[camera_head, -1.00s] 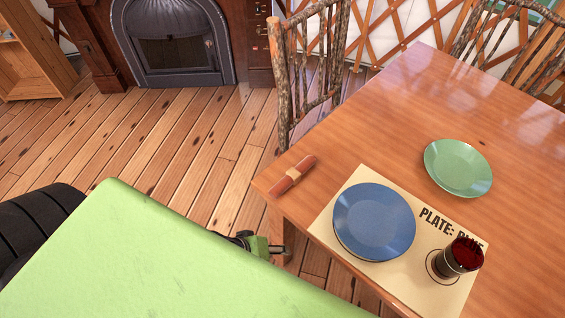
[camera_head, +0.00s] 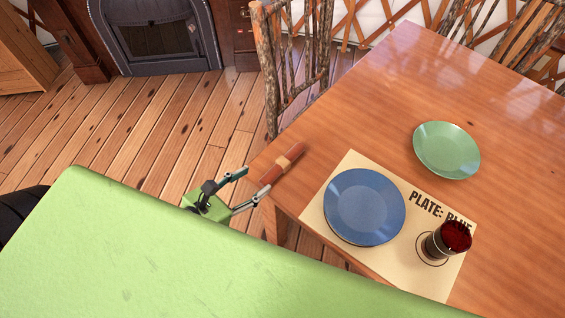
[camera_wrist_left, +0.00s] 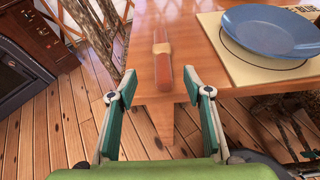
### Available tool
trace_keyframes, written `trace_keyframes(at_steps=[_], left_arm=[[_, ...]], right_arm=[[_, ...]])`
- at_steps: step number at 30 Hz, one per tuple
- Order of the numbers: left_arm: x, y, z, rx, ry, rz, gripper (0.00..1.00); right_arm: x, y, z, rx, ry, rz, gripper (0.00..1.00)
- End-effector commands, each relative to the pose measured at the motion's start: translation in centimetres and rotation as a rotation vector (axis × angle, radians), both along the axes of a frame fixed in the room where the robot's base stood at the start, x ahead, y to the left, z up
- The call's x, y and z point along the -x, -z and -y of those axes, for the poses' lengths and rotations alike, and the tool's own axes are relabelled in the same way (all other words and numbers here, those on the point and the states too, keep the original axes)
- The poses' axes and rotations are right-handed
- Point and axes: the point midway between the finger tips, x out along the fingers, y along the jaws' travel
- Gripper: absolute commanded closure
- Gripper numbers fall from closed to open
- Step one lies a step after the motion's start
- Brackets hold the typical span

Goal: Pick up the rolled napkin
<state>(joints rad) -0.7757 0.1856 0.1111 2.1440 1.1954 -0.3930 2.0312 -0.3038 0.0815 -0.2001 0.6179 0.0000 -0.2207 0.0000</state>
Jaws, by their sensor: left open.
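The rolled napkin (camera_head: 283,163) is a rust-brown roll with a tan band. It lies near the left corner of the wooden table, left of the placemat. In the left wrist view the napkin (camera_wrist_left: 162,66) lies lengthwise ahead, between the lines of the two fingers. My left gripper (camera_head: 253,184) is open and empty just off the table's corner, close to the napkin's near end and apart from it. In the left wrist view its green-padded fingers (camera_wrist_left: 158,85) stand wide. My right gripper is not in view.
The table (camera_head: 385,95) holds a tan placemat (camera_head: 318,215) with a blue plate (camera_head: 365,207), a glass of dark red drink (camera_head: 450,238) and a green plate (camera_head: 446,150). A branch-built chair (camera_head: 293,60) stands behind the napkin's corner. A fireplace (camera_head: 160,40) is at the back.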

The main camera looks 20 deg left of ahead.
Motion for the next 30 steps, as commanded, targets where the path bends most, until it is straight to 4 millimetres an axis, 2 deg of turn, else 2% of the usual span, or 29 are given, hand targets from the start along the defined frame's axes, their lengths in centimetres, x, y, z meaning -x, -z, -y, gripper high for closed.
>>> trace_keyframes(at_steps=[5,15,23,30], left_arm=[[-1.4,0.4,0.1,0.03,-0.025,-0.002,0.54],[-6.4,2.6,2.1,0.026,-0.02,-0.003,0.54],[-8.0,3.2,2.8,0.025,-0.019,-0.004,0.54],[-10.9,4.2,4.6,0.024,-0.018,-0.004,0.54]], right_arm=[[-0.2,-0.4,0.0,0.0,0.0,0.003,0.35],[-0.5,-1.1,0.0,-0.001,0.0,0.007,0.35],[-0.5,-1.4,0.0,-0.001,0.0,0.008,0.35],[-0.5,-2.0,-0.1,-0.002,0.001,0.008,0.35]])
